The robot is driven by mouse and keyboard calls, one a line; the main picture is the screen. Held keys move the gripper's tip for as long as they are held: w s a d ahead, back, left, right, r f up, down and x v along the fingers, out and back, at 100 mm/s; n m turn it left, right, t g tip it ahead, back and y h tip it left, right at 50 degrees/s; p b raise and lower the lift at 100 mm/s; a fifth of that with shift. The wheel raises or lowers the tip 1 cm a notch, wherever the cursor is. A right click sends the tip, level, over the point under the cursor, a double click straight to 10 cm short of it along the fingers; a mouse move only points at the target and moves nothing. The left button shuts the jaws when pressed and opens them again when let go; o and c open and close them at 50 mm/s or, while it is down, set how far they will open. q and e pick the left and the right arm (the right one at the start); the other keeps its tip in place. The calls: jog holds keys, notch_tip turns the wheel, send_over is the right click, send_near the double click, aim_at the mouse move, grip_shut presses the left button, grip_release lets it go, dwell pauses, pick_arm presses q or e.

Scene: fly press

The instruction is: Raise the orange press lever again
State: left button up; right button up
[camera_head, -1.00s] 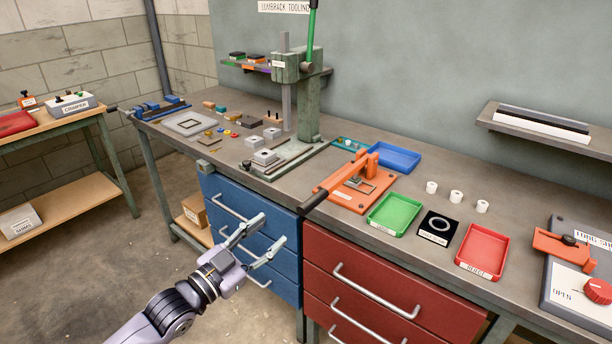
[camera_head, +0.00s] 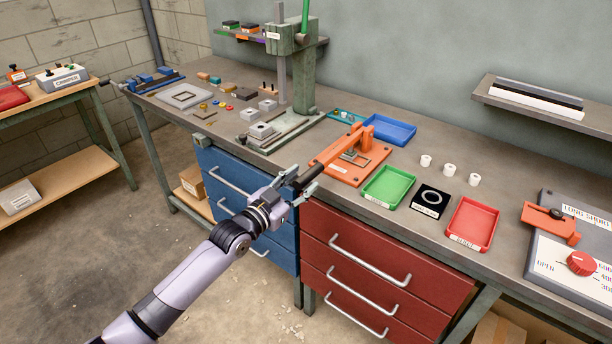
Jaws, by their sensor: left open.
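The orange press (camera_head: 345,174) stands on the bench near its front edge. Its orange lever (camera_head: 340,149) slopes down toward the front left, and its dark handle (camera_head: 308,177) sticks out past the bench edge. My left gripper (camera_head: 304,182) is open at the handle's end, with one finger on either side of it in this view. I cannot tell whether the fingers touch the handle. My right gripper is out of view.
A green tray (camera_head: 388,187), a black mat with a ring (camera_head: 431,201) and a red tray (camera_head: 472,225) lie right of the press. A blue tray (camera_head: 390,131) is behind it. The tall green press (camera_head: 303,85) stands to the left. Drawer handles project below the bench edge.

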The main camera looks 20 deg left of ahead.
pick_arm(q)
jog(key=shift+x, duration=1.4)
jog(key=shift+c, duration=0.3)
grip_shut()
